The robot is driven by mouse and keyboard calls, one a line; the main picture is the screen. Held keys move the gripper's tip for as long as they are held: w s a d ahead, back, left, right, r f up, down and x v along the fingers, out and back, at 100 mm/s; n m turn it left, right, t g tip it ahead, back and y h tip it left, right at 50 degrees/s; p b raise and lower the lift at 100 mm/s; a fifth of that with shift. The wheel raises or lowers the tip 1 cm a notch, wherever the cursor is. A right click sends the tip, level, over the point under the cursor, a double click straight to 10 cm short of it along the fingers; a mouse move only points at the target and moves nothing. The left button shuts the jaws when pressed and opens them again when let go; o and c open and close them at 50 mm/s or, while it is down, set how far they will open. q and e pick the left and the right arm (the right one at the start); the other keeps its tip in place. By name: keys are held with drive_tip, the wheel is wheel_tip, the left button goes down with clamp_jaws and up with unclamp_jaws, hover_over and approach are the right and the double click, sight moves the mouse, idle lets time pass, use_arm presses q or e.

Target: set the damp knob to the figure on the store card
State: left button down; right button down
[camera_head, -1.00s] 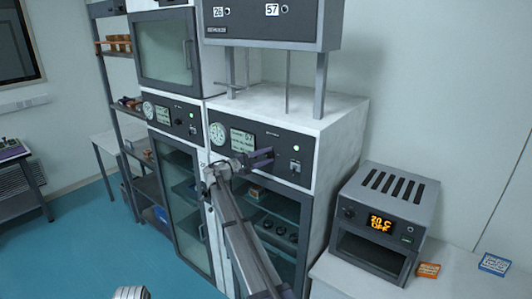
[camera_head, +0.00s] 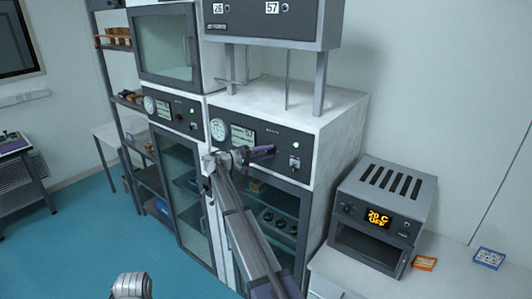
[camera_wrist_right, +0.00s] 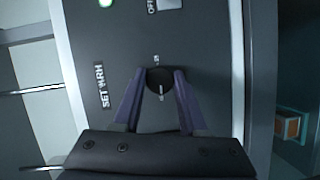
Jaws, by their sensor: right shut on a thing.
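The damp knob (camera_wrist_right: 160,82) is a small dark round knob with a pale pointer line. It sits on a dark panel beside the words "SET %RH" in the right wrist view. My right gripper (camera_wrist_right: 159,77) has its two purple fingers on either side of the knob, shut on it. In the head view the right gripper (camera_head: 270,150) reaches the front panel (camera_head: 268,137) of the right cabinet and hides the knob. That panel has a round gauge (camera_head: 219,129) and a pale display (camera_head: 242,135), too small to read. I cannot make out a store card.
A green light (camera_head: 296,145) and a switch (camera_head: 294,162) are right of the gripper. A glass door lies below the panel. A box above shows "26" (camera_head: 218,8) and "57" (camera_head: 272,7). An oven (camera_head: 385,212), an orange card (camera_head: 424,263) and a blue card (camera_head: 489,258) are on the right counter.

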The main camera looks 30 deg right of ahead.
drive_tip(key=shift+c, duration=2.2)
unclamp_jaws()
drive_tip(key=a, duration=0.8)
drive_tip(key=shift+r+p, duration=0.25)
drive_tip(key=shift+p, duration=0.05)
drive_tip(key=s+a+f+n+t+y+b, duration=0.15)
drive_tip(key=s+a+f+y+b, duration=0.35)
drive_tip(key=s+a+f, duration=0.7)
drive_tip(key=s+a+f+n+y+b, duration=0.2)
drive_tip(key=s+a+f+y+b, duration=0.4)
drive_tip(key=f, duration=0.9)
drive_tip(key=s+a+f+n+g+y+b, duration=0.1)
drive_tip(key=s+a+f+y+b, duration=0.1)
drive_tip(key=s+a+f+b, duration=0.3)
drive_tip(key=s+a+f+n+y+b, duration=0.1)
drive_tip(key=s+a+f+y+b, duration=0.1)
drive_tip(key=s+a+f+b, duration=0.3)
drive_tip(key=s+a+f, duration=0.4)
drive_tip(key=s+a, duration=0.4)
drive_tip(key=s, duration=0.2)
drive_tip(key=shift+s+f+g+y, duration=0.25)
drive_tip(key=shift+s+g+y, duration=0.1)
drive_tip(key=shift+y, duration=0.05)
